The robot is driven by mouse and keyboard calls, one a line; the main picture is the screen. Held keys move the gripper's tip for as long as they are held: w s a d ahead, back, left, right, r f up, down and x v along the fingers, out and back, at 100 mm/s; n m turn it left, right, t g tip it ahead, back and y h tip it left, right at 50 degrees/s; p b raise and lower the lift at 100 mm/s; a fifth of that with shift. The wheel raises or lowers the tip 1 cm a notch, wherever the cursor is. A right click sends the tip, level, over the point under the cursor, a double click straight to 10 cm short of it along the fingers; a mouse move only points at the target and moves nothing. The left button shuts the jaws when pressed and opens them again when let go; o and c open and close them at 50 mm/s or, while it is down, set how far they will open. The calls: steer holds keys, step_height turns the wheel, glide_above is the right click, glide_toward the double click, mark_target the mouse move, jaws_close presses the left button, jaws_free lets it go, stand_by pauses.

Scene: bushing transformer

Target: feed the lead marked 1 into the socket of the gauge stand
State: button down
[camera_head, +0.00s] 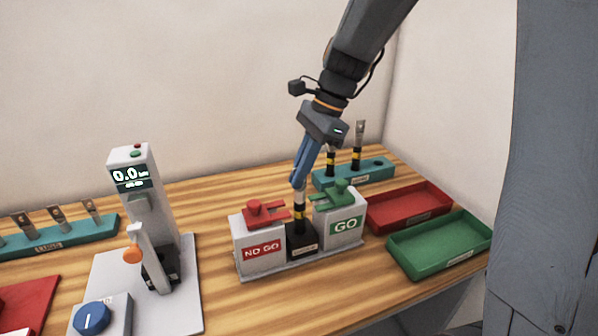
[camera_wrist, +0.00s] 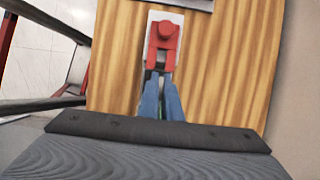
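The gauge stand (camera_head: 300,259) has a red-topped NO GO block (camera_head: 262,245) at left and a green-topped GO block (camera_head: 340,222) at right. Its black socket block (camera_head: 301,240) sits between them. A lead with black and yellow bands (camera_head: 299,216) stands roughly upright there, its lower end at the socket block; how deep it goes is unclear. My gripper (camera_head: 298,182) points down, its blue fingers closed around the lead's pale upper end. In the wrist view, the finger tips (camera_wrist: 160,82) nearly meet below the red fork (camera_wrist: 164,40). The number on the lead is unreadable.
A teal rack (camera_head: 368,173) with two more leads stands behind at right. A red tray (camera_head: 410,207) and a green tray (camera_head: 440,244) lie at right. A tester with a 0.0 display (camera_head: 131,177) stands at left, beside another teal rack (camera_head: 60,236) with lugs.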

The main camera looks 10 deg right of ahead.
steer(key=c, duration=1.9)
jaws_free()
steer(key=b+v, duration=0.2)
steer(key=v, duration=0.5)
steer(key=shift+r, duration=0.45)
steer(key=shift+d, duration=0.1)
